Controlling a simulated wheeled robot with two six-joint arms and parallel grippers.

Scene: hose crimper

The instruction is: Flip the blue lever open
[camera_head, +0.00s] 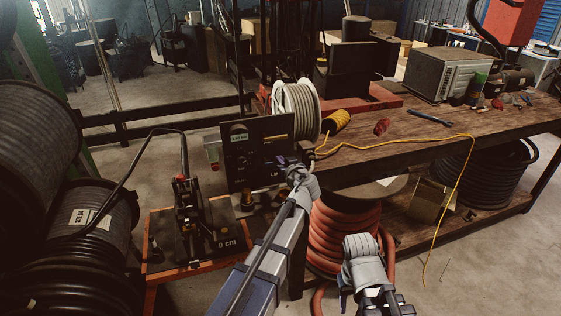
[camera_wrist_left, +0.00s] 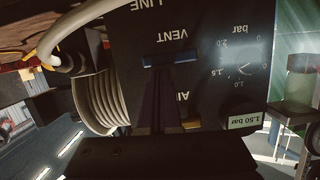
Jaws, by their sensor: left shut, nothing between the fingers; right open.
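The blue lever (camera_wrist_left: 172,60) shows in the left wrist view as a short horizontal bar on a dark panel (camera_wrist_left: 210,25). The panel's lettering, VENT among it, appears upside down there. My left gripper (camera_wrist_left: 168,70) is shut and empty, its dark fingertips right at the lever's edge; I cannot tell whether they touch it. In the head view the panel (camera_head: 240,155) stands at the bench's left end, with my left gripper (camera_head: 287,163) at its right side. The lever is not clear there. My right gripper (camera_head: 345,290) is open, low in front of the bench, its fingers hardly visible.
A pale hose reel (camera_head: 297,108) stands behind the panel. A crimper (camera_head: 185,215) sits on an orange-edged stand at the left. A red hose coil (camera_head: 338,235) lies under the workbench (camera_head: 400,150). A yellow cord (camera_head: 468,165) hangs over its front edge. Large black reels fill the far left.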

